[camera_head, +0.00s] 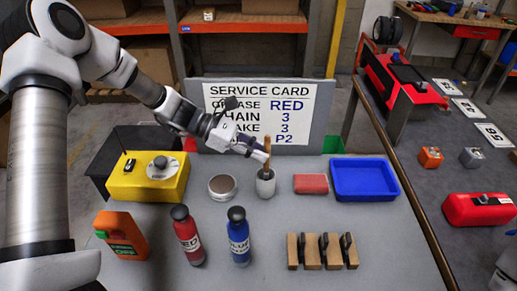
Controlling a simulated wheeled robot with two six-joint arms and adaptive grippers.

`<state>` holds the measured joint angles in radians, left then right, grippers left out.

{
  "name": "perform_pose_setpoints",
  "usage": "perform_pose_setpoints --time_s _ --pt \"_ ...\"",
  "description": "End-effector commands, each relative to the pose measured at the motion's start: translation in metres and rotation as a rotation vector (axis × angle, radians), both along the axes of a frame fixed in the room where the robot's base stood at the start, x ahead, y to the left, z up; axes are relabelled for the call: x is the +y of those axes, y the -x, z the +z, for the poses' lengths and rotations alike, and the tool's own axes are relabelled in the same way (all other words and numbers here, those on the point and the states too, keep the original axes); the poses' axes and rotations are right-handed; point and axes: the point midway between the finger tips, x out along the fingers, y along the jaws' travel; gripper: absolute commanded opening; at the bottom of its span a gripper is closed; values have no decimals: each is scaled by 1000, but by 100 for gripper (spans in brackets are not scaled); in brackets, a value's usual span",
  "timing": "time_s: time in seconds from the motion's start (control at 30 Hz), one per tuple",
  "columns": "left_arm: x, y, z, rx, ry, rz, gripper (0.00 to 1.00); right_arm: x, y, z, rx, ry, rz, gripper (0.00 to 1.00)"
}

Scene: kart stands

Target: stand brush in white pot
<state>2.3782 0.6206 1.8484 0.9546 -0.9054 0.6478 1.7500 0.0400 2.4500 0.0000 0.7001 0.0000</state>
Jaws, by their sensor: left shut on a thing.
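The white pot (265,187) stands on the grey table, a little right of the middle. The brush (267,145) is upright with its wooden end up, and its lower end is at the pot's mouth, apparently inside it. My left gripper (264,156) is shut on the brush just above the pot. Whether the brush's lower end touches the pot's bottom is hidden. My right gripper is not in view.
A round tin (222,186) is left of the pot; a red block (311,184) and a blue tray (365,180) are right. Red (188,238) and blue (238,240) bottles and several wooden blocks (311,254) stand in front. The service card (262,105) rises behind.

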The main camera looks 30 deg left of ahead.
Motion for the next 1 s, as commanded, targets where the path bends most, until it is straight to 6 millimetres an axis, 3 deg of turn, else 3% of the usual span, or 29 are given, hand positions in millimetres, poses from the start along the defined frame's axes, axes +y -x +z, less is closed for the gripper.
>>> perform_pose_setpoints --time_s 0.13,0.17,0.23,0.53,0.67,1.0 --pt "0 0 1 0 0 0 0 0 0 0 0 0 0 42" --pt "0 0 1 0 0 0 21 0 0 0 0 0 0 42" --pt "0 0 1 0 0 0 45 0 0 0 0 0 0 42" --pt "1 0 1 -1 0 0 46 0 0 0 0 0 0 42" --pt "10 2 7 -4 2 2 46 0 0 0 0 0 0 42" --pt "82 23 40 -7 4 4 46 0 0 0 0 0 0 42"
